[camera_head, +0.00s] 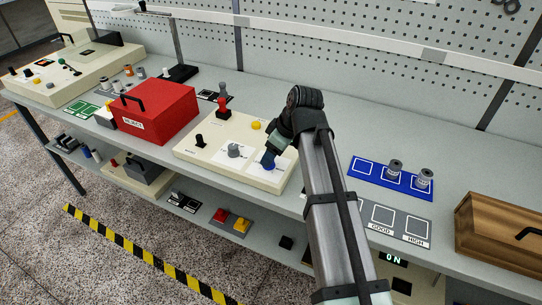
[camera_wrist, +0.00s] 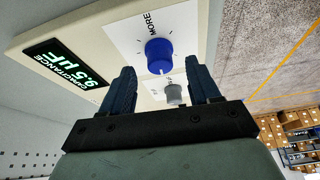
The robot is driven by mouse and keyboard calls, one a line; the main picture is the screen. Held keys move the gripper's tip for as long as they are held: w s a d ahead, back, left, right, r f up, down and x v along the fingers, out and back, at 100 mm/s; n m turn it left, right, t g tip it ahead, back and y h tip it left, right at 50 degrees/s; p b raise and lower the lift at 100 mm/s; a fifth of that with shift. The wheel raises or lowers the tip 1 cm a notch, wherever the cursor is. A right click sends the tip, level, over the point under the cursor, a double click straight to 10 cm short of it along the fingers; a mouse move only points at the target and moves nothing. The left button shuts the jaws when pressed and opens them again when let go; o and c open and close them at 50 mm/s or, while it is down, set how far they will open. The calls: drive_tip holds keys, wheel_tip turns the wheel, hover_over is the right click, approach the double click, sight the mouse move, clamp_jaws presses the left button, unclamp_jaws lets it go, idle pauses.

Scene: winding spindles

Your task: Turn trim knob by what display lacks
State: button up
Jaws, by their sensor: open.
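The blue trim knob (camera_wrist: 160,52) sits on a white plate marked MORE in the wrist view, with a white pointer mark on its near side. Beside it, a dark display (camera_wrist: 86,70) reads CAPACITANCE 9.5 µF in green. My gripper (camera_wrist: 160,78) is open, its two dark blue fingers apart and the knob ahead of the gap between their tips. It does not appear to touch the knob. In the head view my gripper (camera_head: 268,160) is over the right end of the cream control panel (camera_head: 215,160); my arm hides the display there.
A grey knob (camera_head: 235,150), a black lever (camera_head: 200,141) and a yellow button (camera_head: 256,125) are on the same panel. A red REJECT box (camera_head: 160,112) stands left. A blue tray (camera_head: 365,169) with two spindles and a grey GOOD/HIGH tray (camera_head: 399,220) lie right.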

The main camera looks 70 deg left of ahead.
drive_tip(key=v, duration=1.1)
drive_tip(key=shift+r, duration=0.15)
